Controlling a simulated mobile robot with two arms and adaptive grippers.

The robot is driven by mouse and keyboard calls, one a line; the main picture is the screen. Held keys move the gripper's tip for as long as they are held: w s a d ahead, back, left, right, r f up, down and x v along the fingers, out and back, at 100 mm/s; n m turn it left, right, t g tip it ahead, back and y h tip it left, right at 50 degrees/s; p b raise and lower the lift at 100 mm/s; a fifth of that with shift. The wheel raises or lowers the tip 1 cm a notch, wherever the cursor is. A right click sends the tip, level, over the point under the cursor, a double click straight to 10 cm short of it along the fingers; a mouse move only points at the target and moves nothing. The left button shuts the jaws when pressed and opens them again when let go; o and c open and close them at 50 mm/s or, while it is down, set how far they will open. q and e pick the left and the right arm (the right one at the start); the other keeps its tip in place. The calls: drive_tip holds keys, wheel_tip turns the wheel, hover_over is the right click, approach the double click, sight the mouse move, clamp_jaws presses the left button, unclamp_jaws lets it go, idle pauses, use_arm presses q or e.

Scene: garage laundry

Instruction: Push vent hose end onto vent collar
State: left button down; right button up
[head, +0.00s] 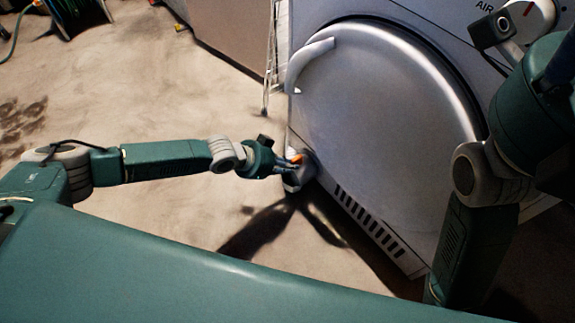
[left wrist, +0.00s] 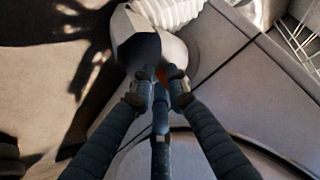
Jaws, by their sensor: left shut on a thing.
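My left gripper (head: 285,168) is at the lower left corner of the white dryer. In the left wrist view its fingers (left wrist: 160,85) are closed together on the vent hose end (left wrist: 138,42), a pale grey faceted piece. White ribbed hose (left wrist: 170,12) runs from it to the top edge. A small orange spot shows between hose end and fingertips. In the head view the hose end (head: 300,175) is small beside the dryer's edge. I cannot make out the vent collar separately. My right gripper (head: 560,72) is partly cut off at the right edge; its fingertips do not show clearly.
The dryer (head: 315,170) with its large round door (head: 390,110) fills the middle right; a vent grille (head: 370,222) is low on its front. The concrete floor (head: 130,90) to the left is mostly clear.

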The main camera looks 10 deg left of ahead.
use_arm(q)
drive_tip(key=shift+w+d, duration=0.15)
drive_tip(key=c, duration=1.6)
unclamp_jaws()
